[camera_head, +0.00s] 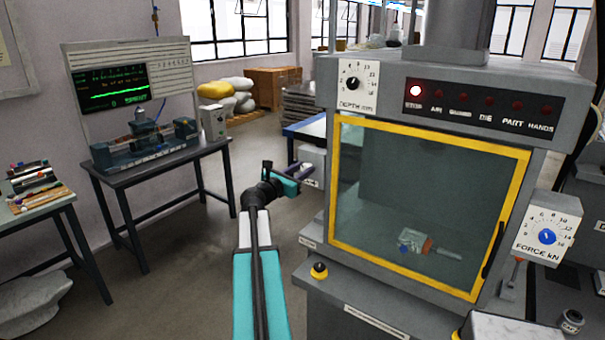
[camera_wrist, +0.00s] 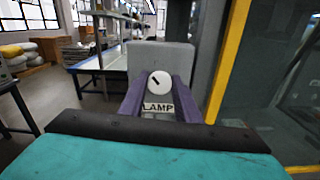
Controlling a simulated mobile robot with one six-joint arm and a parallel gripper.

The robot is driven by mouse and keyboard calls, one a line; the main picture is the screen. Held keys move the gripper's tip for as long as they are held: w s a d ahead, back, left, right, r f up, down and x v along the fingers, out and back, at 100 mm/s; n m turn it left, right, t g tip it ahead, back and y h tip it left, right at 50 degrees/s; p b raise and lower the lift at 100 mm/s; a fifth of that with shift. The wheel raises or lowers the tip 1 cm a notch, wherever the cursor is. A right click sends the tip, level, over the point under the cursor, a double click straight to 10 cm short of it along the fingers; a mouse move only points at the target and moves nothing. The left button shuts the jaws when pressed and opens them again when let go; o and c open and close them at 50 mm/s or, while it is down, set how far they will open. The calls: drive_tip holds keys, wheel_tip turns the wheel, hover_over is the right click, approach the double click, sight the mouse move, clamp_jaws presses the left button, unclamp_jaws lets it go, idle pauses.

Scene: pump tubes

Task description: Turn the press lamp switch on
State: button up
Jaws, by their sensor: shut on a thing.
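The lamp switch (camera_wrist: 159,84) is a round white knob with a short dark mark pointing to the upper left. It sits on a grey box (camera_wrist: 160,58) on the press's left side, above a plate reading LAMP (camera_wrist: 158,107). In the wrist view my gripper (camera_wrist: 158,90) has its two purple fingers on either side of the knob, shut on it. In the head view my gripper (camera_head: 303,173) is at the small grey box left of the press (camera_head: 440,95); the knob itself is hard to make out there. The space behind the press window looks dim.
The yellow-framed press door (camera_head: 425,205) is closed, with a small part (camera_head: 412,240) behind it. A black-yellow button (camera_head: 319,270) stands on the front ledge.

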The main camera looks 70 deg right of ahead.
drive_tip(key=m+b, duration=0.5)
drive_tip(key=b, duration=0.2)
drive_tip(key=m+b, duration=0.6)
drive_tip(key=b, duration=0.1)
drive_tip(key=m+b, duration=0.6)
drive_tip(key=b, duration=0.1)
drive_tip(key=shift+s+f, duration=0.25)
drive_tip(key=shift+f, duration=0.1)
drive_tip(key=shift+a, duration=0.1)
drive_tip(key=o, duration=1)
drive_tip(key=shift+r, duration=0.1)
drive_tip(key=b+v, duration=0.1)
drive_tip(key=v, duration=1.2)
drive_tip(key=shift+w+a, duration=0.15)
drive_tip(key=shift+a, duration=0.2)
